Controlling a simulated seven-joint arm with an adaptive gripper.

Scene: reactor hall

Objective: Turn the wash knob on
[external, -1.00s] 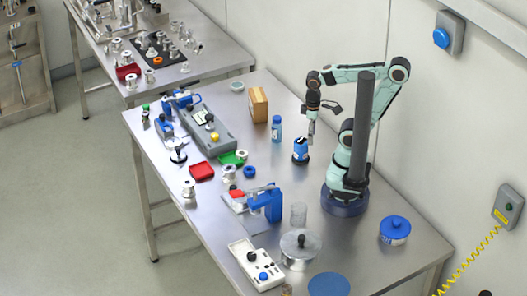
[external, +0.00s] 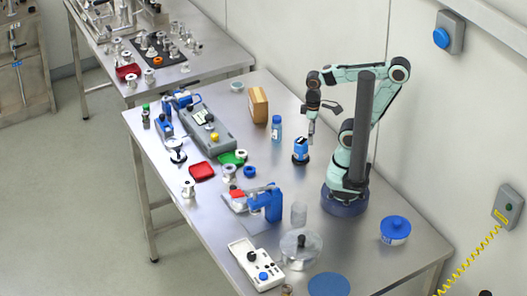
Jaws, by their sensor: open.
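Two boxes with knobs stand on the steel table. A white control box (external: 247,256) at the front carries a blue knob (external: 263,276) and a black knob (external: 251,257). Labels are too small to read, so I cannot tell which knob is the wash knob. My gripper (external: 311,138) is small in view, open, and points down beside the blue-and-black container (external: 300,150). It is apart from both boxes.
A blue bottle (external: 276,127) and a brown box (external: 258,104) stand behind my gripper. A blue clamp-like device (external: 266,203), a clear glass (external: 298,214) and a lidded metal pot (external: 301,246) stand near the white box.

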